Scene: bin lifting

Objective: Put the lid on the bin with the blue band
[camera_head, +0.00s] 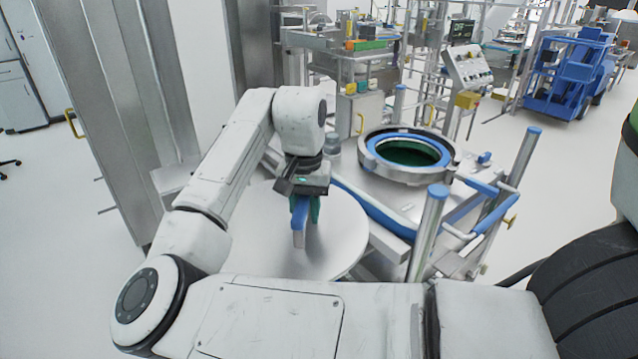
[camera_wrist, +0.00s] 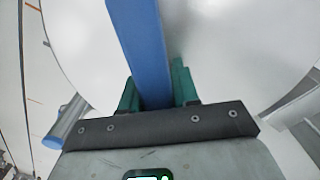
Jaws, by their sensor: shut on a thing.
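The lid (camera_head: 343,236) is a large pale grey disc with an upright blue handle (camera_head: 299,222). My gripper (camera_head: 305,205) is shut on the handle, with its green fingers on either side of it. In the wrist view my gripper (camera_wrist: 157,88) grips the blue handle (camera_wrist: 140,35) above the pale lid (camera_wrist: 235,45). The bin (camera_head: 368,166) is behind and right of the lid. Its round mouth is open, with a grey rim, a blue band inside the rim and a dark green interior. I cannot tell how high the lid is.
A metal frame with blue-capped posts (camera_head: 428,232) and blue rails stands around the bin's right and front. A tall steel cabinet (camera_head: 115,110) is at the left. A blue cart (camera_head: 568,75) stands far right.

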